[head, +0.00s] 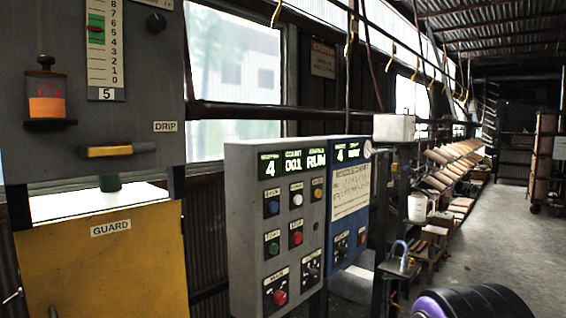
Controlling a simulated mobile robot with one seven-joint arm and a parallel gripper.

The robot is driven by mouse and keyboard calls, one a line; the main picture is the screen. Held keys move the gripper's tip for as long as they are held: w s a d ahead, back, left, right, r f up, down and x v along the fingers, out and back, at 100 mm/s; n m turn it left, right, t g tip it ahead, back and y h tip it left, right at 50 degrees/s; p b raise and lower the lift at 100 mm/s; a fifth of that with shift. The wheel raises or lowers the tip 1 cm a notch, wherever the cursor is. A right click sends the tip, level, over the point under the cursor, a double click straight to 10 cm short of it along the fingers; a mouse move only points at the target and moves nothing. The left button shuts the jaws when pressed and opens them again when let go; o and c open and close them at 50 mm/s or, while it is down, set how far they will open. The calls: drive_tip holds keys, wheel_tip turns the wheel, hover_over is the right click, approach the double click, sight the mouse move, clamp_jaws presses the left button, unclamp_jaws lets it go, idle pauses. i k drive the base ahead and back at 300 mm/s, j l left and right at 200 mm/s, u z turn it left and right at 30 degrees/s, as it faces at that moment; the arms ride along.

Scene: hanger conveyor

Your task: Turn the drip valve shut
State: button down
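The drip valve's handle (109,151) is a yellow lever with a dark stem at its right end. It lies about level on the grey panel (120,110) at the left of the head view. A white DRIP label (165,126) is just above its right end. A small glass oil cup (46,104) with orange liquid and a black knob sits up and left of the lever. I cannot tell whether liquid is dripping. My gripper is not in view.
A grey control box (245,215) with buttons and a blue box (350,215) stand to the right. Open concrete floor (500,225) lies at the far right.

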sight(97, 152)
drive_tip(key=u, duration=1.35)
